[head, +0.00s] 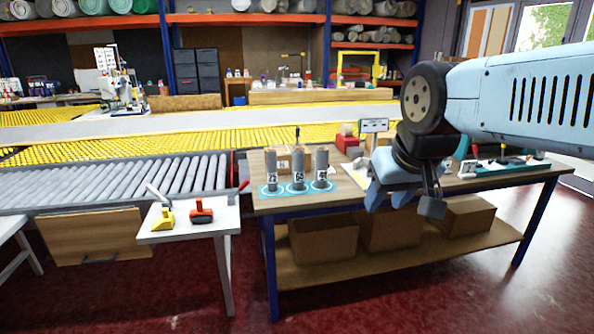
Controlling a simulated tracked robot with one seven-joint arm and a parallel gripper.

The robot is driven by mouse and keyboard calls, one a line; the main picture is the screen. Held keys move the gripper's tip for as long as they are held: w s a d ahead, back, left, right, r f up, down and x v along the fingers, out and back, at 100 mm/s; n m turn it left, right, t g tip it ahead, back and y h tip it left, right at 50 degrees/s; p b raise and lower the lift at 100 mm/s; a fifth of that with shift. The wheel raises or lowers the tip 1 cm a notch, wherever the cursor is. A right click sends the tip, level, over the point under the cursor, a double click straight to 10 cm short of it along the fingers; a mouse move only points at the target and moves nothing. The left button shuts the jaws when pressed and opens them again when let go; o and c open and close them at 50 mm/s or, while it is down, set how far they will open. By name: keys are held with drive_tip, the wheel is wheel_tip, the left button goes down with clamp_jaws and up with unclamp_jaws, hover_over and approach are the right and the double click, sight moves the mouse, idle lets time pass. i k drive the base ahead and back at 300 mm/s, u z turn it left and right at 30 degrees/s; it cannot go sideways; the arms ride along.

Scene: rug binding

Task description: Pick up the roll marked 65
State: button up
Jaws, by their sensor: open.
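Three grey rolls stand upright on the wooden workbench (350,198): a left roll (271,164), a middle roll (297,161) and a right roll (321,159). Each has a light label with dark marks low on its front and stands in a light-blue ring. The labels are too small to read surely, so I cannot tell which roll is marked 65. My gripper (404,203) is open and empty, over the bench's front edge to the right of the rolls, well apart from them. It points downward and hides part of the bench.
Small cardboard boxes (284,153) stand behind the rolls, and a red item (347,141) and a small sign (375,125) stand to their right. Cardboard boxes (322,242) sit on the lower shelf. A white side table (190,228) with yellow and red tools is at left, before a roller conveyor (170,177).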

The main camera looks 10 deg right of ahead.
sight(298, 153)
drive_tip(key=i, duration=0.85)
drive_tip(key=u, duration=0.05)
